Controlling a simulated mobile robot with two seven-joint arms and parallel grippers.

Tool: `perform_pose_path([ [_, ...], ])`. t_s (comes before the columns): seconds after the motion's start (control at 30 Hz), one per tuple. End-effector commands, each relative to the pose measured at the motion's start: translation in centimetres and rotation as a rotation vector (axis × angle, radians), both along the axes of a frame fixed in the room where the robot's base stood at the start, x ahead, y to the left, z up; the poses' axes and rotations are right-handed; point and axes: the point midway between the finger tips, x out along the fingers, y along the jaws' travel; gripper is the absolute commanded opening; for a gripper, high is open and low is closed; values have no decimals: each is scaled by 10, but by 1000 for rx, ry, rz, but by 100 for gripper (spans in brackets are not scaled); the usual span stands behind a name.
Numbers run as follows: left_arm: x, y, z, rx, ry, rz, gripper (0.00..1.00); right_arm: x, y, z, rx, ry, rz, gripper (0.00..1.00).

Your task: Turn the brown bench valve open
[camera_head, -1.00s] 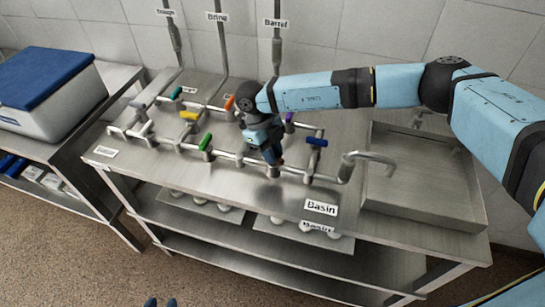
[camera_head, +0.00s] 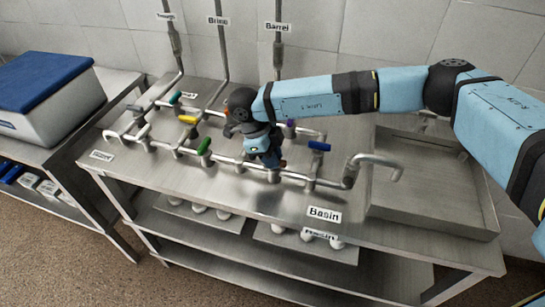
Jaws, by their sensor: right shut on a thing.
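The pipework on the steel bench (camera_head: 230,188) carries several coloured valve handles. My right arm reaches in from the right, and its gripper (camera_head: 273,163) points down at the front pipe, shut on the brown valve handle (camera_head: 283,163). Only a small brown piece of that handle shows; the fingers and wrist hide the rest, so its exact angle cannot be told. A green handle (camera_head: 204,146) is to the left of the gripper and a blue one (camera_head: 319,146) to the right. My left gripper is not in view.
A yellow handle (camera_head: 187,120), a teal handle (camera_head: 174,98) and a purple handle (camera_head: 291,123) are on nearby pipes. A curved spout (camera_head: 378,160) reaches toward the sink basin (camera_head: 430,205) at the right. A blue-lidded box (camera_head: 50,110) stands on the left table.

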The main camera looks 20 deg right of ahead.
Motion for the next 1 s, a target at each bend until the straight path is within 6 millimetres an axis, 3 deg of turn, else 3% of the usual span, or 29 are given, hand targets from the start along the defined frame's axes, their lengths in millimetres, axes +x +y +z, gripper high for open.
perform_pose_path([
  [0.2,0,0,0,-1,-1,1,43,1,0,2,2,-3,1,0],
  [0.23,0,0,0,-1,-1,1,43,1,0,2,2,-4,1,23],
  [0.33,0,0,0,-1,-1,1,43,1,0,2,2,-3,1,44],
  [0.73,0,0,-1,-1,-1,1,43,3,3,9,1,-4,0,44],
  [1.0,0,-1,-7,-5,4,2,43,15,22,61,2,-5,0,44],
])
